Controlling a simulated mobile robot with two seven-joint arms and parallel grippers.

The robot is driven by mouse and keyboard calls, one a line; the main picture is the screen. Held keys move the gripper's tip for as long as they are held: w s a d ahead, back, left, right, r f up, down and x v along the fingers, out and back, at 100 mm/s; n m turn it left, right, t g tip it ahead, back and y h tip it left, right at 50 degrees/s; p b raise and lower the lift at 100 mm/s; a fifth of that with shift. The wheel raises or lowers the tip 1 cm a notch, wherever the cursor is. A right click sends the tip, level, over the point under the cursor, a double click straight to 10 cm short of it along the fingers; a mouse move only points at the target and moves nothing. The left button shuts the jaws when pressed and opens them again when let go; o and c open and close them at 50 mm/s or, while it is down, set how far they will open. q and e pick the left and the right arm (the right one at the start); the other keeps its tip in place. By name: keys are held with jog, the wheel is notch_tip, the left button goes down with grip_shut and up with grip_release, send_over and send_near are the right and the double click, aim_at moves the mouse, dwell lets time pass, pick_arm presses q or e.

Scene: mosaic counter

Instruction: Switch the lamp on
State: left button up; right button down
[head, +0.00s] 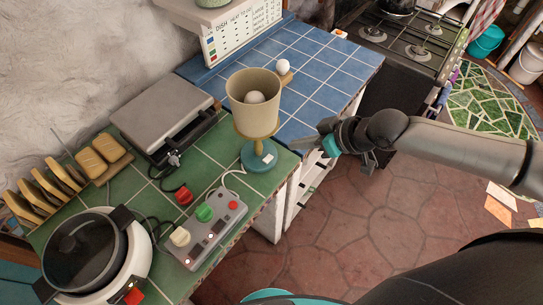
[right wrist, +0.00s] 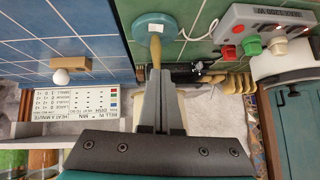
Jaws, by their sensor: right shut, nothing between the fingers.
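The lamp has a beige shade (head: 254,118) with a pale bulb (head: 255,97) that looks unlit, and a round teal base (head: 257,163). A small white switch (head: 267,158) sits on the base. The base stands on the green tiles by the counter's front edge. My right gripper (head: 298,143) is shut and empty, just right of the base and apart from it in the head view. In the right wrist view, the shut fingers (right wrist: 157,88) point toward the lamp base (right wrist: 150,27). My left gripper is not in view.
A grey box (head: 208,235) with coloured knobs lies left of the lamp, with cables around it. A grill press (head: 165,118), toast rack (head: 45,188) and round cooker (head: 85,250) fill the counter's left. A white ball-topped object (head: 283,67) stands on blue tiles behind the lamp.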

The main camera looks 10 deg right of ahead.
send_over(265, 160)
jog(key=s+d, duration=0.1)
jog(key=d, duration=0.1)
notch_tip(265, 160, down, 7)
jog(key=shift+s+a+f+b, duration=0.1)
jog(key=shift+s+a+b, duration=0.05)
jog(key=shift+b, duration=0.2)
notch_tip(265, 160, down, 3)
jog(key=shift+s+a+f, duration=0.1)
jog(key=shift+f, duration=0.35)
jog(key=shift+s+a+f+b, duration=0.15)
jog(key=shift+f+b, duration=0.2)
jog(key=shift+b, duration=0.15)
jog(key=shift+r, duration=0.1)
